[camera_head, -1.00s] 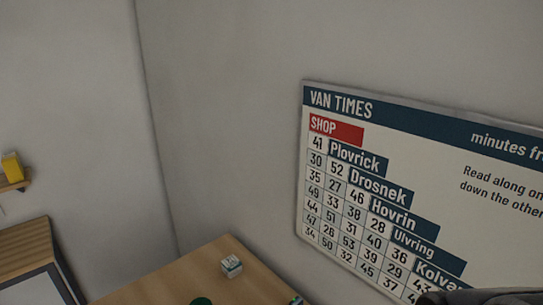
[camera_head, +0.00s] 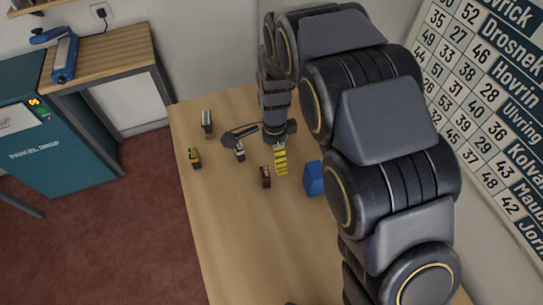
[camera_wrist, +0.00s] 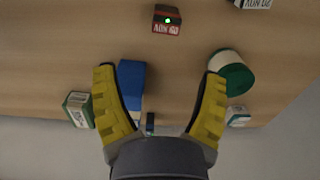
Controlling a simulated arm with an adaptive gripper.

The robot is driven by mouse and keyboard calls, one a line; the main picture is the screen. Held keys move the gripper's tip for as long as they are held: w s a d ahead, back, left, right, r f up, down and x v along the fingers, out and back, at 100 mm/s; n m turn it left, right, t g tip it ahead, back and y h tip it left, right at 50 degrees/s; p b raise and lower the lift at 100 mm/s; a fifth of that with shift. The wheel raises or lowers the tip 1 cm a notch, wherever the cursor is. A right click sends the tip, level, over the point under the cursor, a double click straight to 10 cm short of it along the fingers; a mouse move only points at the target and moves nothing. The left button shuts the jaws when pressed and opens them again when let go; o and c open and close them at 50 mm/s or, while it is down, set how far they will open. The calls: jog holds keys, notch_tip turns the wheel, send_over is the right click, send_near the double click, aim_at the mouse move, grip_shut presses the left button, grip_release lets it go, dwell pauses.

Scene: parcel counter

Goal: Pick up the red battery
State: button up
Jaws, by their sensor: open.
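The red battery (camera_head: 265,177) stands on the wooden counter in the head view, a small dark block with red on its side. In the wrist view the red battery (camera_wrist: 167,25) is at the top middle, with a green light on its dark top and a pale label. My gripper (camera_wrist: 157,75) is open and empty, its yellow fingers spread, with the battery beyond the fingertips and apart from them. In the head view my gripper (camera_head: 280,160) shows one yellow finger just right of the battery; the other finger is not clearly seen.
A blue block (camera_wrist: 130,80) is beside the left finger and a green-and-white round item (camera_wrist: 234,72) beside the right one. A white-dark block (camera_head: 240,152), a yellow-black block (camera_head: 194,157) and a black-white block (camera_head: 207,120) stand left. The counter's near part (camera_head: 250,245) looks clear.

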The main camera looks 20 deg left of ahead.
aim_at(265, 172)
jog(key=shift+m, duration=0.3)
jog(key=a+f, duration=0.1)
jog(key=f, duration=0.1)
jog(key=a+f, duration=0.1)
jog(key=f, duration=0.1)
jog(key=shift+s+a, duration=0.15)
jog(key=shift+s, duration=0.05)
jog(key=f, duration=0.6)
jog(key=shift+s+d, duration=0.2)
jog(key=shift+s, duration=0.15)
jog(key=c, duration=1.2)
